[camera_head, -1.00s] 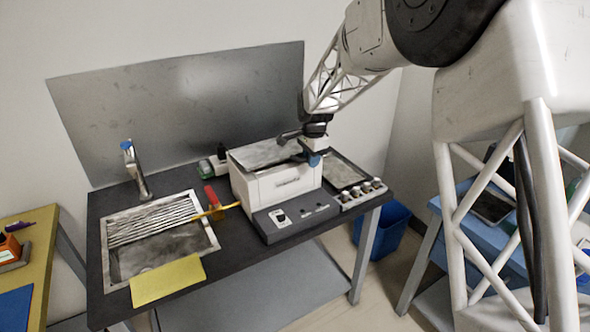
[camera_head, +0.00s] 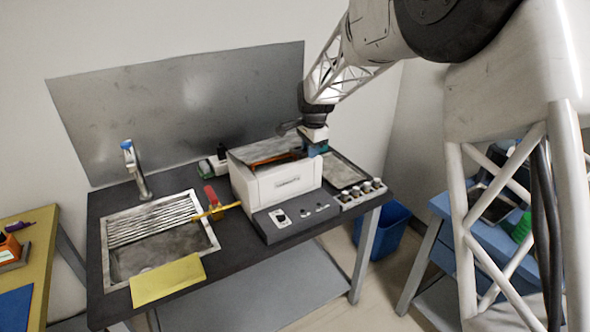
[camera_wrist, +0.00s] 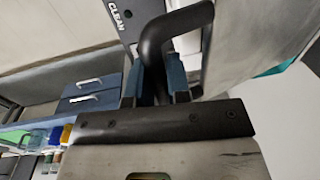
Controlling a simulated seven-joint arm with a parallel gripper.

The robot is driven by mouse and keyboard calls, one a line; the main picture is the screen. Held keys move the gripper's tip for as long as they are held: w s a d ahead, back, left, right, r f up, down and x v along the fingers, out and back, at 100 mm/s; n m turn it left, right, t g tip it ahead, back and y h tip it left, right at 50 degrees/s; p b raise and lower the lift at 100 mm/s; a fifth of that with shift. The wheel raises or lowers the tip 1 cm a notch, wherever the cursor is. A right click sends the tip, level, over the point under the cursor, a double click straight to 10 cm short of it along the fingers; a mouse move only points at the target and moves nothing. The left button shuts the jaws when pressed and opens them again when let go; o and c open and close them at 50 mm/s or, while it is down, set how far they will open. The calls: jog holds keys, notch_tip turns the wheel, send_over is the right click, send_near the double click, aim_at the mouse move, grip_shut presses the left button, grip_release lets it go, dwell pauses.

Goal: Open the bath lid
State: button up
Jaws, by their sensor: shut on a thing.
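The white bath (camera_head: 286,183) stands on the dark bench in the head view. Its grey metal lid (camera_head: 262,149) is tilted up at the front, and an orange-brown strip of the opening (camera_head: 275,160) shows beneath it. My gripper (camera_head: 317,149) is at the lid's right side, with blue fingers. In the wrist view my gripper (camera_wrist: 155,88) is shut on the bent black lid handle (camera_wrist: 181,32), which passes between the fingers. The exact contact is partly hidden. The rear of the lid is hard to make out.
A metal sink (camera_head: 160,245) with a tap (camera_head: 134,165) is at the left, with a yellow cloth (camera_head: 166,279) at its front. A red-handled tool (camera_head: 211,197) lies between sink and bath.

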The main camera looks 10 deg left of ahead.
jog(key=shift+r, duration=0.1)
jog(key=r, duration=0.2)
jog(key=w+a+r, duration=0.1)
dwell(0.6)
jog(key=shift+r, duration=0.1)
dwell(0.3)
jog(key=shift+w+a+r+t+y, duration=0.15)
jog(key=shift+w+a+r, duration=0.05)
jog(key=shift+r, duration=0.25)
jog(key=shift+w+a+r+t+y, duration=0.1)
jog(key=shift+w+a+r, duration=0.1)
jog(key=shift+r, duration=0.25)
jog(key=shift+w+a+r+t+y, duration=0.15)
jog(key=shift+a+r, duration=0.05)
jog(key=shift+r, duration=0.25)
jog(key=shift+r, duration=0.15)
jog(key=shift+w+a+r+t+y, duration=0.15)
jog(key=shift+w+a+r, duration=0.25)
jog(key=shift+r, duration=0.25)
jog(key=shift+w+a+r+t+y, duration=0.15)
jog(key=shift+w+a+r, duration=0.2)
jog(key=shift+r, duration=0.25)
